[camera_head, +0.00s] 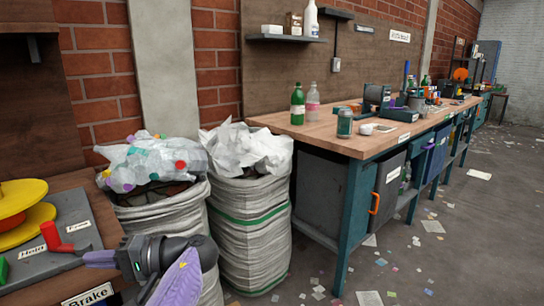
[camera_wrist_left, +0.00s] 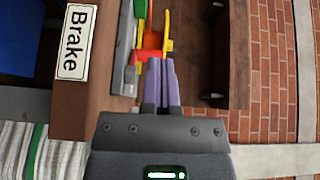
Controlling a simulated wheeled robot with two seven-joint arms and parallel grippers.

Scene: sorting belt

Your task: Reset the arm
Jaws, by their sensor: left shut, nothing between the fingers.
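My left gripper (camera_head: 88,258) reaches in at the lower left of the head view, its purple fingers pointing left. In the left wrist view the two fingers (camera_wrist_left: 161,66) lie together, shut with nothing between them. A red lever (camera_head: 58,239) stands on a grey panel (camera_head: 75,212) just beyond the fingertips. The red lever also shows in the left wrist view (camera_wrist_left: 148,53), right by the fingertips; I cannot tell whether they touch. No right gripper is in view.
A yellow reel (camera_head: 22,217) and a "Brake" label (camera_head: 87,295) are near the gripper. Two stuffed sacks (camera_head: 160,215) (camera_head: 250,210) stand to the right. A workbench (camera_head: 400,135) with bottles and tools stands beyond. The floor at right has scattered scraps.

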